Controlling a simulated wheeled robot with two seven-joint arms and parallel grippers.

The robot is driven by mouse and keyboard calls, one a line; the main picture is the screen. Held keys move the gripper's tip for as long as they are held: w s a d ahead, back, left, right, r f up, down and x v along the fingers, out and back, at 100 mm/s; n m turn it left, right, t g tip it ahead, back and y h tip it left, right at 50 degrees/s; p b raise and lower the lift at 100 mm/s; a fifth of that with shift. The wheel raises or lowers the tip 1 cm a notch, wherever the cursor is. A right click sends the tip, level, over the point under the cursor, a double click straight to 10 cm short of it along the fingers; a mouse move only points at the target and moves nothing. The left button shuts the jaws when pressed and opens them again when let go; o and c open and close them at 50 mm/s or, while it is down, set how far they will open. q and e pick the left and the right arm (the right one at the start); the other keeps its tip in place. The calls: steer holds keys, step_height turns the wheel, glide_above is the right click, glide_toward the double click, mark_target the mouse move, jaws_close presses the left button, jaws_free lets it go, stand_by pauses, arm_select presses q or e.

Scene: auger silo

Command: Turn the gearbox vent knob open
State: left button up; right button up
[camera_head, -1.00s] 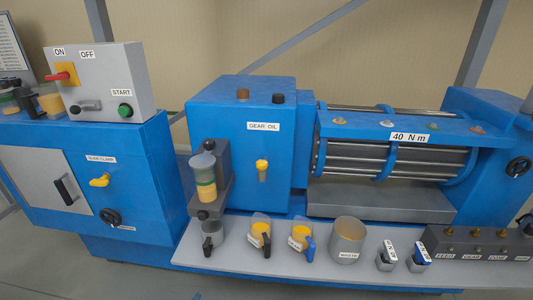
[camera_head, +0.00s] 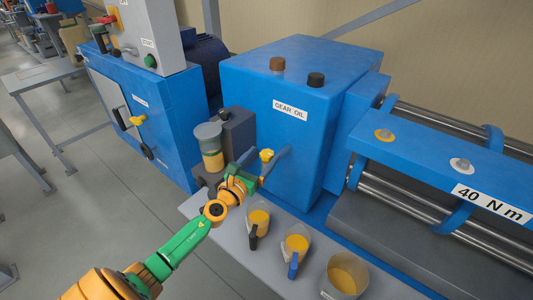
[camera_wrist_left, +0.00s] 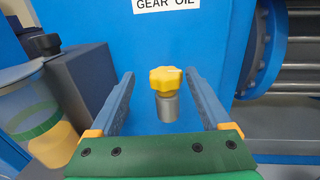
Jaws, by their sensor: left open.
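The blue gearbox (camera_head: 285,165) carries a "GEAR OIL" label. A yellow lobed knob (camera_head: 267,155) sits on its front face, below the label. In the left wrist view the knob (camera_wrist_left: 166,80) stands on a short grey metal stem, roughly centred between the fingers. My left gripper (camera_head: 263,164) is open, with one finger on each side of the knob. A gap shows on both sides in the wrist view, so neither finger appears to touch it. Whether the knob is turned cannot be told. My right gripper is not in view.
Brown (camera_head: 277,64) and black (camera_head: 316,79) caps sit on the gearbox top. Cups (camera_head: 296,243) with yellow contents stand on the grey shelf (camera_head: 236,250) below. A torque-labelled bar (camera_head: 440,180) lies right.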

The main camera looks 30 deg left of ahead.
arm_select(q)
steer(key=shift+w+d+f, duration=0.1)
steer(key=shift+w+d, duration=0.15)
steer(key=shift+w, duration=0.8)
steer(key=shift+w+d, duration=0.15)
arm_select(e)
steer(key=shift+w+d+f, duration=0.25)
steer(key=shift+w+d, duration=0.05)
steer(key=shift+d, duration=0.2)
